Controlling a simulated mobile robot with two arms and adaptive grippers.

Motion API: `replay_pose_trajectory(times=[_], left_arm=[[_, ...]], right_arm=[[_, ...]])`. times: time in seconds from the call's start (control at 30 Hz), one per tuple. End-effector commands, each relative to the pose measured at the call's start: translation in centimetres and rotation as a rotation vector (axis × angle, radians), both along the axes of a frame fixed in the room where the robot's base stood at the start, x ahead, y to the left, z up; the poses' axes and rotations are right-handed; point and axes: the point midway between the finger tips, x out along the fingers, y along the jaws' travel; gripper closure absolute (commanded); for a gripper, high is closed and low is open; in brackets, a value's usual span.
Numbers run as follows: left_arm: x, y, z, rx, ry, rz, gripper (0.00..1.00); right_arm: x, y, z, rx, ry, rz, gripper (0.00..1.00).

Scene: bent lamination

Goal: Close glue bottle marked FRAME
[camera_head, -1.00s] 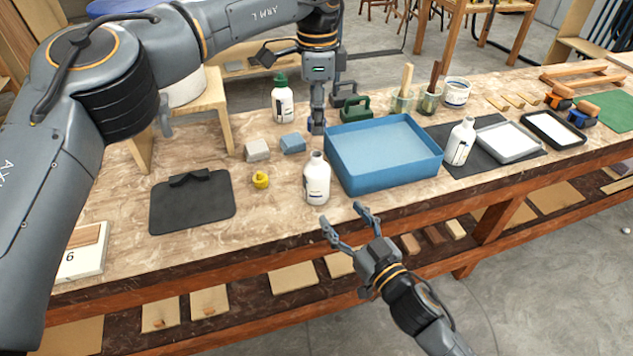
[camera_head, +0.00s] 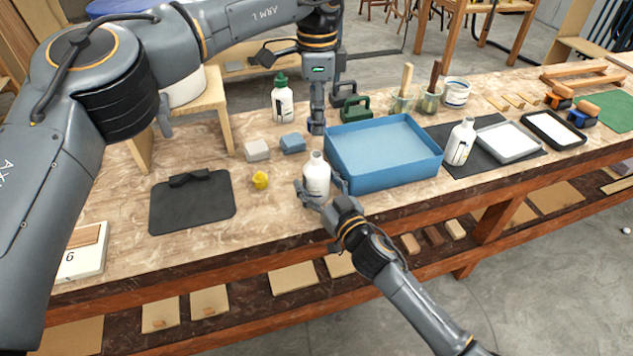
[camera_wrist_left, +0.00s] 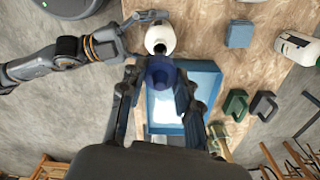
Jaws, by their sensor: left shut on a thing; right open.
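A white glue bottle (camera_head: 317,172) without a cap stands upright on the bench; its label is too small to read. In the left wrist view its dark open mouth shows at the bottle's top (camera_wrist_left: 160,42). My right gripper (camera_head: 322,188) is open, with its fingers on either side of the bottle's body. My left gripper (camera_head: 317,128) points down above and behind the bottle. It is shut on a dark blue cap (camera_wrist_left: 160,73), seen close to the bottle's mouth in the left wrist view. The cap's height above the mouth cannot be told.
A blue tray (camera_head: 352,178) stands just right of the bottle. A yellow cap (camera_head: 260,180) and two blocks (camera_head: 257,150) lie to its left. A green-capped bottle (camera_head: 283,103) stands behind; another uncapped white bottle (camera_head: 460,142) is right of the tray. A dark mat (camera_head: 192,202) lies at left.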

Motion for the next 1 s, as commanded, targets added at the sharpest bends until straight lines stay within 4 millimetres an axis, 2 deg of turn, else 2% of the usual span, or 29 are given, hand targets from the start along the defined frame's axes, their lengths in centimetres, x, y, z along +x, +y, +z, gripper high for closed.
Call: replay_pose_trajectory(times=[0.3, 0.6, 0.63, 0.77, 1.0], left_arm=[[0.0, 0.0, 0.0, 0.0, 0.0, 0.0, 0.77], [0.0, 0.0, 0.0, 0.0, 0.0, 0.0, 0.77], [0.0, 0.0, 0.0, 0.0, 0.0, 0.0, 0.77], [0.0, 0.0, -0.3, 0.001, 0.001, 0.0, 0.77], [-0.1, 0.0, -3.5, 0.001, 0.0, -0.001, 0.77]], right_arm=[[0.1, 0.1, 0.0, 0.0, -0.001, 0.001, 0.35], [0.1, 0.1, 0.0, 0.0, -0.001, 0.0, 0.96], [0.1, 0.1, 0.0, 0.0, -0.001, 0.0, 1.0], [0.1, 0.1, 0.0, 0.0, 0.0, 0.0, 1.0], [0.1, 0.1, 0.0, 0.0, 0.0, 0.0, 1.0]])
